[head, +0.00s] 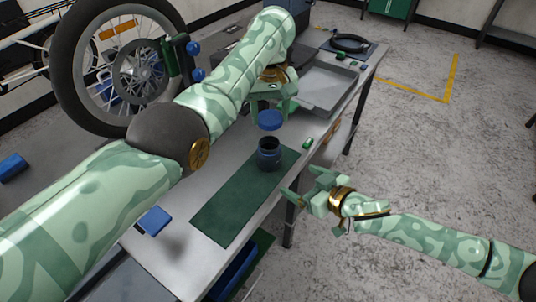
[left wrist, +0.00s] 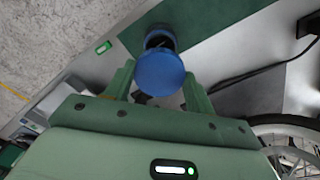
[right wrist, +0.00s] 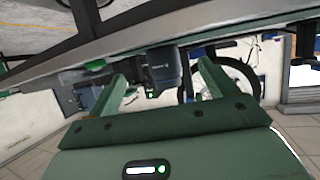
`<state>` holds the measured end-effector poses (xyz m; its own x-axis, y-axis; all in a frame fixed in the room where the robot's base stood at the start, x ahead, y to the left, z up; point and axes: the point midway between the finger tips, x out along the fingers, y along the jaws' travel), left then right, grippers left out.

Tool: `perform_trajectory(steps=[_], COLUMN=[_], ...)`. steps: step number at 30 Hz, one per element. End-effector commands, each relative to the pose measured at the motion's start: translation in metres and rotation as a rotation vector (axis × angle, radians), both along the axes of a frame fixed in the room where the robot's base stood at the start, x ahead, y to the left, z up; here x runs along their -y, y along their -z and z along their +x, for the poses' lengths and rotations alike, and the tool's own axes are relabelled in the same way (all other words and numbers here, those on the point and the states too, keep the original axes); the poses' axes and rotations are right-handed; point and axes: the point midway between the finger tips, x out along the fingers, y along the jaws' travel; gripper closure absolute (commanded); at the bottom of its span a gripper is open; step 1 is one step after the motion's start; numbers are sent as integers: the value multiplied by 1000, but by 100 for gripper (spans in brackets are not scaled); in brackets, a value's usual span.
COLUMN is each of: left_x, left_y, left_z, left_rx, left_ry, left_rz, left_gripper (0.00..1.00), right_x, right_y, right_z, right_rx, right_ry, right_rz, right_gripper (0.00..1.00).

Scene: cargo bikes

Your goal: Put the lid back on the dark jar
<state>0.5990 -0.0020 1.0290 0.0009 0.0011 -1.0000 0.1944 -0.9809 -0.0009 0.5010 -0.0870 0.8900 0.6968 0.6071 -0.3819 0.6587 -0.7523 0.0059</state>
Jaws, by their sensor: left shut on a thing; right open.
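The dark jar (head: 269,155) stands upright on the green mat, with its open mouth up. The blue lid (head: 270,121) is in my left gripper (head: 272,104), which is shut on it and holds it just above the jar, with a gap between them. In the left wrist view the lid (left wrist: 160,73) covers part of the jar (left wrist: 159,39). My right gripper (head: 300,184) is open and empty, right of the jar and by the bench's edge. In the right wrist view the jar (right wrist: 164,72) shows between the open fingers, beyond their tips.
The green mat (head: 225,208) lies along the bench's near edge. A grey tray (head: 328,84) lies behind the jar. A small green item (head: 307,144) is near the bench edge. A bike wheel (head: 70,70) stands at the left. The floor at right is clear.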

Motion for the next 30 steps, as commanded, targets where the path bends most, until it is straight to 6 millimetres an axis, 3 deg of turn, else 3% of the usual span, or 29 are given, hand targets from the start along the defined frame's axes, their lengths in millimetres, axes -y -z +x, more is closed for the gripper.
perform_trajectory(steps=[5,21,30], left_x=[0,0,-1], left_y=[0,0,0], left_z=[0,0,0], left_rx=[0,0,0], left_ry=[-1,-1,-1], left_rz=[0,0,0], left_gripper=[66,66,66], right_x=[-9,-73,-86], right_y=[-1,-1,4], right_z=[10,83,98], right_rx=[2,3,0], right_ry=[-1,-1,1], right_rz=[2,0,1], right_gripper=[15,15,15])
